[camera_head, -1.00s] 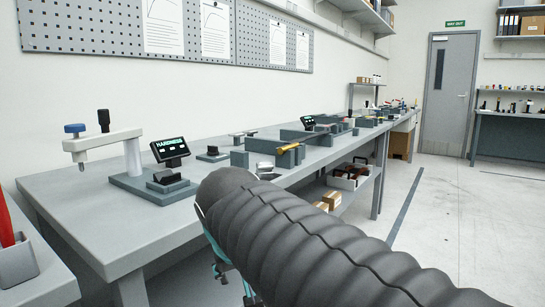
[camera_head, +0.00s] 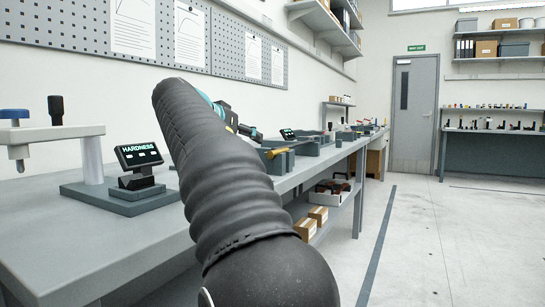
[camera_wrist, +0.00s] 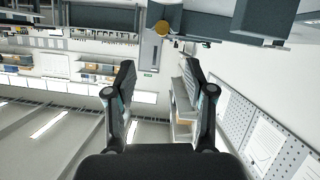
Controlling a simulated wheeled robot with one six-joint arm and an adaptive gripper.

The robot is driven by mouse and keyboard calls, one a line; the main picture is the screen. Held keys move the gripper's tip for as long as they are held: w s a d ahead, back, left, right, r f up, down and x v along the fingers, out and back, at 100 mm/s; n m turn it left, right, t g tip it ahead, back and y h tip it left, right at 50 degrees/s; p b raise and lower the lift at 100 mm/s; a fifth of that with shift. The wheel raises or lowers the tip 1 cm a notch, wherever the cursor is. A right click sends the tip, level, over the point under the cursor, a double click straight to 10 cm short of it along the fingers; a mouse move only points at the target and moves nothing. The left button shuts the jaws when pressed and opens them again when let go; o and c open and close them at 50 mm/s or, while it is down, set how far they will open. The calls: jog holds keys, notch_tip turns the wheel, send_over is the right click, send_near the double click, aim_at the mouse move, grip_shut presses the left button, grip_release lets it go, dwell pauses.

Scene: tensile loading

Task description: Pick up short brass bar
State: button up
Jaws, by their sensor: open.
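A brass-coloured bar (camera_head: 276,153) lies on a grey holder on the bench in the head view, with one end sticking out toward the front. A round brass end (camera_wrist: 162,27) shows at the top of the wrist view, beyond the fingertips and about midway between them. I cannot tell the bar's length from this end-on view. My gripper (camera_wrist: 158,64) is open and empty, its two dark fingers apart. In the head view, my gripper (camera_head: 248,132) is partly hidden behind my arm and is near the bar's holder, with no contact visible.
A hardness tester with a display (camera_head: 138,155) stands on the near bench. Grey blocks (camera_head: 307,145) and other equipment line the bench behind. Boxes (camera_head: 305,229) and a white bin (camera_head: 333,191) sit on the lower shelf. The floor (camera_head: 430,240) to the right is clear.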

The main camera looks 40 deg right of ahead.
aim_at(270, 153)
jog(key=x, duration=1.1)
jog(key=shift+w+d+f, duration=0.15)
jog(key=shift+w+f, duration=0.05)
jog(key=shift+f, duration=0.1)
grip_shut()
